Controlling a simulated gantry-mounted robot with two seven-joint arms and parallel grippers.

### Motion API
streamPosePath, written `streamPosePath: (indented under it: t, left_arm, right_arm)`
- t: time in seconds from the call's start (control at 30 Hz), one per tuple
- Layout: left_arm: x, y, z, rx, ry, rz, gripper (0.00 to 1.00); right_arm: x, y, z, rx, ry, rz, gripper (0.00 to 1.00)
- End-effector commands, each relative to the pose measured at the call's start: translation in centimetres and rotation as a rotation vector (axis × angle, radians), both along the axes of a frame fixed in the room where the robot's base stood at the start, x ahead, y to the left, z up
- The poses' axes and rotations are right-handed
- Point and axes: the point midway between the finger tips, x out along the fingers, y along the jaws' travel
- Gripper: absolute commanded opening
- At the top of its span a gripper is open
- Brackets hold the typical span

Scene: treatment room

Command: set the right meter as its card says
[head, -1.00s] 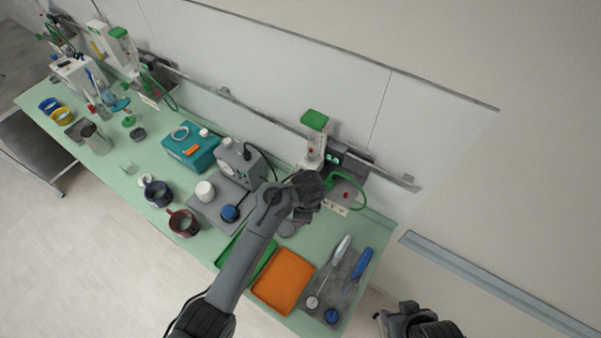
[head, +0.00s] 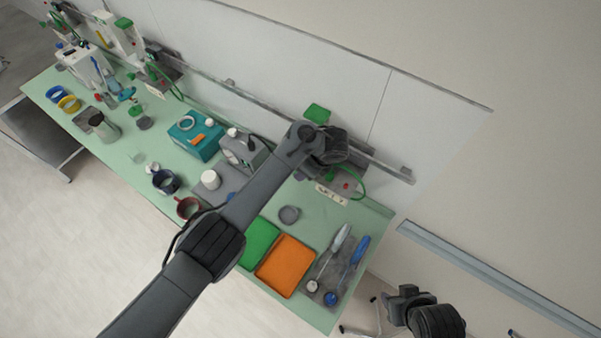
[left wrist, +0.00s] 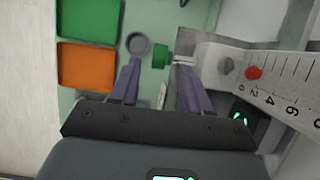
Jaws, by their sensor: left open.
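The right meter, with a green top (head: 317,113), stands at the wall rail and is mostly hidden behind my left arm. In the left wrist view its white scale (left wrist: 290,92) reads 0, 2, 4, 6, with a red ball (left wrist: 253,72) near the 0 end. A green knob (left wrist: 161,56) lies between and just beyond the fingertips of my open left gripper (left wrist: 158,68); contact cannot be told. A small marked card (head: 331,194) is below the meter; its writing is too small to read. My right gripper (head: 400,300) hangs off the bench's right end, its jaws unclear.
A green tray (head: 258,243), an orange tray (head: 286,266) and a grey round dish (head: 289,214) are near the meter. A grey mat (head: 328,268) holds long-handled tools. A green tube (head: 362,182) loops beside the meter. Another meter (head: 122,36) stands far left.

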Motion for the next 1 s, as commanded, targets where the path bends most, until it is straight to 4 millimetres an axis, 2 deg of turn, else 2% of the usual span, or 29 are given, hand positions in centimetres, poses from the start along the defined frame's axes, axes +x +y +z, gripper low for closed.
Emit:
streamPosePath:
  t: [0.1,0.3,0.73,1.0]
  left_arm:
    - [0.3,0.8,-1.8,0.003,-0.001,0.003,0.47]
    - [0.7,1.3,-3.5,0.000,0.000,0.001,0.47]
    - [0.8,1.5,-4.1,-0.001,-0.001,0.001,0.47]
    - [0.8,1.5,-4.1,0.001,-0.001,0.001,0.05]
  right_arm:
    - [0.0,0.0,-0.4,0.001,0.001,-0.001,0.47]
    - [0.0,0.1,-0.6,0.005,0.001,-0.004,0.47]
    - [0.0,0.2,-0.7,0.009,0.001,-0.006,0.47]
    - [0.0,0.2,-0.7,0.008,0.001,-0.005,0.47]
